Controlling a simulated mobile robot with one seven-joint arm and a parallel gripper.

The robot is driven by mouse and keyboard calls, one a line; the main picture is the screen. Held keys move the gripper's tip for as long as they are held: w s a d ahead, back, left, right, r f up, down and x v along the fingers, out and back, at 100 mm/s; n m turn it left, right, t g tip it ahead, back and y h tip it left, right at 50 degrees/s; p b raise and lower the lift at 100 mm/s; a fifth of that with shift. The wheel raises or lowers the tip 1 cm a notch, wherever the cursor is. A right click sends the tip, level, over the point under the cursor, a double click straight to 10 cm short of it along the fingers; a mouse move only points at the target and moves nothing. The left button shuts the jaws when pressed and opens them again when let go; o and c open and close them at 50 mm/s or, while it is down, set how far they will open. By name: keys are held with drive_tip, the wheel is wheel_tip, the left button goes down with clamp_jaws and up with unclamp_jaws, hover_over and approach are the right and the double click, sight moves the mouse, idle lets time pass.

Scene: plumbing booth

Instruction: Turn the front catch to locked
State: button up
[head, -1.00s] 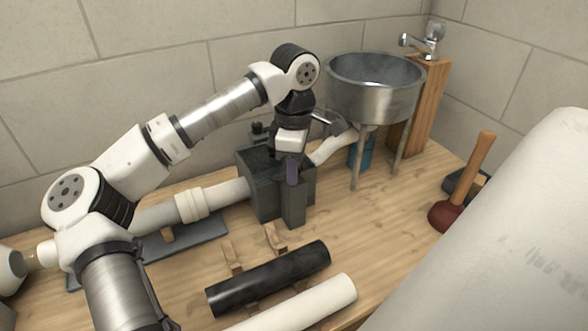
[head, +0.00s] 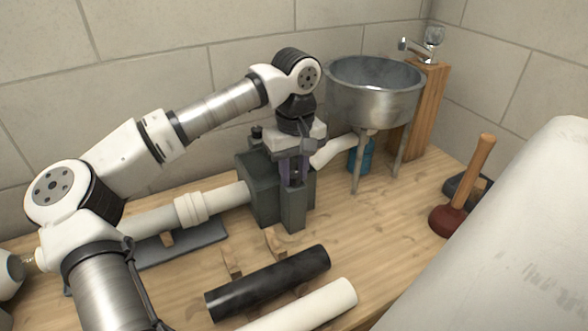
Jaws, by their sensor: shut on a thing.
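A dark green box-shaped clamp (head: 262,196) stands on the bench around the white pipe, with a narrower post (head: 293,213) at its front. My gripper (head: 292,172) points down over the top of this post. Its jaws are shut on the front catch (head: 291,170), a small purple piece mostly hidden between the fingers. The catch's exact angle cannot be told. A small dark knob (head: 257,131) shows at the back of the clamp.
A white pipe (head: 215,204) enters the clamp from the left. A steel basin (head: 372,95) on legs stands close behind right. A black pipe (head: 268,281) and a white pipe (head: 305,308) lie in front. A plunger (head: 465,190) stands at right.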

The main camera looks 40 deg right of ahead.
sight(295, 173)
drive_tip(key=shift+m, duration=0.9)
drive_tip(key=o, duration=1)
drive_tip(key=shift+r, duration=0.15)
wheel_tip(295, 173, up, 14)
drive_tip(key=shift+f, duration=0.2)
drive_tip(key=shift+d, duration=0.1)
